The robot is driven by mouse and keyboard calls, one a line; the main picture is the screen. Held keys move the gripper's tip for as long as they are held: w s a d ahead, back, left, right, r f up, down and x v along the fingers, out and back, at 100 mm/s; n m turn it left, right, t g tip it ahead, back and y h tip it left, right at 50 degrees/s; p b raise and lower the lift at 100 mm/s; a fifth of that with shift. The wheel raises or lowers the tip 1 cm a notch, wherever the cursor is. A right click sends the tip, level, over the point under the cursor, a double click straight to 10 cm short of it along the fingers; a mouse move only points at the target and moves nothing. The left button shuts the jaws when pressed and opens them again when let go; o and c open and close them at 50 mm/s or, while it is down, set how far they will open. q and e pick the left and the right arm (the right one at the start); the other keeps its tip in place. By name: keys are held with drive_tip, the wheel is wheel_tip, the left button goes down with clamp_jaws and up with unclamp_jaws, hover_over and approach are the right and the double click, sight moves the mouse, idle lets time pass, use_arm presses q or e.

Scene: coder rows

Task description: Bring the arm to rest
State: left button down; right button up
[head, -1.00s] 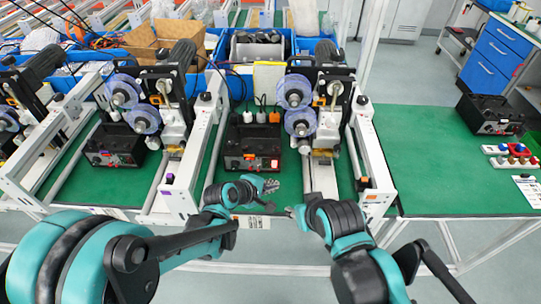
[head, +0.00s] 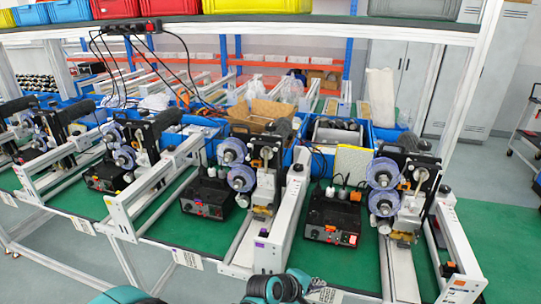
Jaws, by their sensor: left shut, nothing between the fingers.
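My left arm shows at the bottom edge of the head view as teal and black links. My left gripper (head: 317,284) is a small grey tip at the right end of that arm, just in front of the bench's front edge. It is shut and empty, and the bottom edge of the picture cuts off much of the arm. My right gripper and right arm are out of view.
Behind it, the green bench (head: 362,270) carries a row of coder machines with purple reels (head: 384,172) and white side rails (head: 284,222). Black control boxes (head: 332,217) stand between them. Blue bins (head: 385,138) line the back. A shelf with crates (head: 260,6) crosses above.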

use_arm(q)
drive_tip(key=s+a+r+m+t+y, duration=0.15)
drive_tip(key=a+r, duration=0.25)
drive_tip(key=a, duration=0.4)
drive_tip(key=s+a+r+m+y, duration=0.2)
drive_tip(key=s+a+r+m, duration=0.1)
drive_tip(key=a, duration=0.6)
drive_tip(key=s+a+r+m+y, duration=0.1)
drive_tip(key=s+a+m+y, duration=0.1)
drive_tip(key=s+a, duration=0.3)
drive_tip(key=s+a+m+y, duration=0.2)
drive_tip(key=s+a, duration=0.3)
drive_tip(key=a, duration=0.4)
drive_tip(key=shift+s+a+r+m, duration=0.25)
drive_tip(key=shift+a+r+m, duration=0.15)
drive_tip(key=shift+m, duration=0.25)
drive_tip(key=shift+f+y, duration=0.1)
drive_tip(key=shift+y, duration=0.15)
